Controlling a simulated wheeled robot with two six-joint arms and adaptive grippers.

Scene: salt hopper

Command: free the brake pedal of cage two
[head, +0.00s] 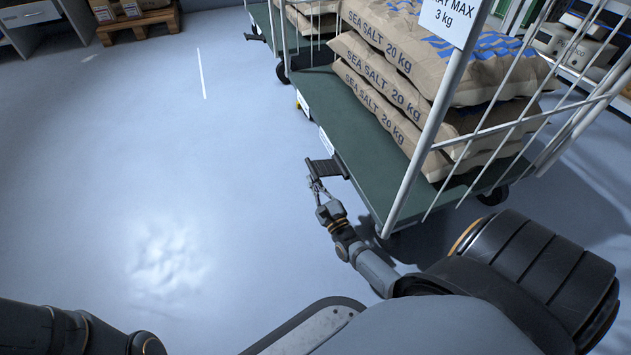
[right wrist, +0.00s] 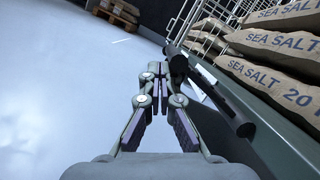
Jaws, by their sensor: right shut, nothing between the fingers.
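The near roll cage (head: 360,160) has a green deck and white wire sides and carries stacked salt sacks. A dark brake pedal (head: 324,169) sticks out from its left deck edge, low above the floor. The right wrist view shows the pedal (right wrist: 218,97) as a black bar beside the deck edge. My right gripper (head: 314,183) is shut and empty, with its tips close to the pedal's near side; I cannot tell whether they touch. In the right wrist view its fingertips (right wrist: 154,70) lie just left of the pedal. My left gripper is out of view.
Another cage (head: 262,18) with salt sacks stands behind, with its own dark pedal (head: 255,37). A wooden pallet (head: 138,24) with boxes is at the back left. The floor left of the cages is clear.

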